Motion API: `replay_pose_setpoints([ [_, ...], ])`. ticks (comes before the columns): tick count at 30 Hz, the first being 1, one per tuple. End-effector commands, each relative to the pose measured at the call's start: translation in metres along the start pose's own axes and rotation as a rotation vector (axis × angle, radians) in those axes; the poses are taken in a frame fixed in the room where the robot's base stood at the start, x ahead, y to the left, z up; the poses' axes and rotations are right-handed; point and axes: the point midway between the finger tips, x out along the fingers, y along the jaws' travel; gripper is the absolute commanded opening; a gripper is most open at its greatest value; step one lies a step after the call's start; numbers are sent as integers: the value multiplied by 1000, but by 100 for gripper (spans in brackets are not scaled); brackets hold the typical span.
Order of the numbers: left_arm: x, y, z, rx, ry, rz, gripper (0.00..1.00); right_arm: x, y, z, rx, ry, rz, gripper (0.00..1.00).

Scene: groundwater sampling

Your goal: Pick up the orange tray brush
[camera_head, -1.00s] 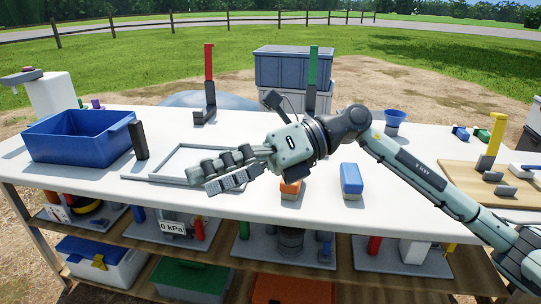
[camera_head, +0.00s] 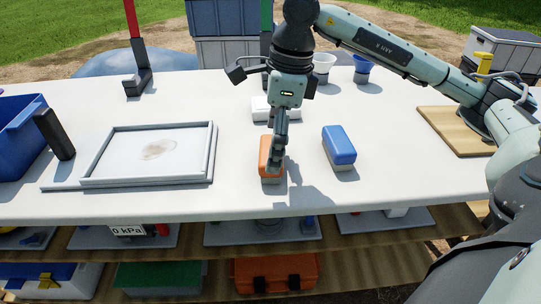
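The orange tray brush (camera_head: 265,158) lies on the white table, orange on top with a pale lower part. My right gripper (camera_head: 277,160) points down at it, and its fingers cover the brush's right side. The fingers overlap each other in this view, so I cannot tell whether they are open or shut, or whether they touch the brush. The brush appears to rest on the table. My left gripper is not in view.
A blue brush (camera_head: 339,146) lies just right of the orange one. A grey-framed tray (camera_head: 213,150) with a brown stain is to the left, near a black upright handle (camera_head: 54,135) and a blue bin (camera_head: 20,130). A wooden board (camera_head: 452,132) is at right.

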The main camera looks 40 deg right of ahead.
Motion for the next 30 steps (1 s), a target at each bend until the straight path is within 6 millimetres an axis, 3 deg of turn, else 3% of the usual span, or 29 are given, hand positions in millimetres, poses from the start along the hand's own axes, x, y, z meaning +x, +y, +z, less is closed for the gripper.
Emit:
replay_pose_setpoints([
  [4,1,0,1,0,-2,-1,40,16,0,0,-1,0,1,100],
  [12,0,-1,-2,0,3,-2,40,19,0,1,-1,-3,0,100],
  [23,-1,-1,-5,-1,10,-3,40,19,0,1,-1,-3,0,56],
  [30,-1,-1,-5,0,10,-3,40,18,0,1,-1,-3,0,56],
])
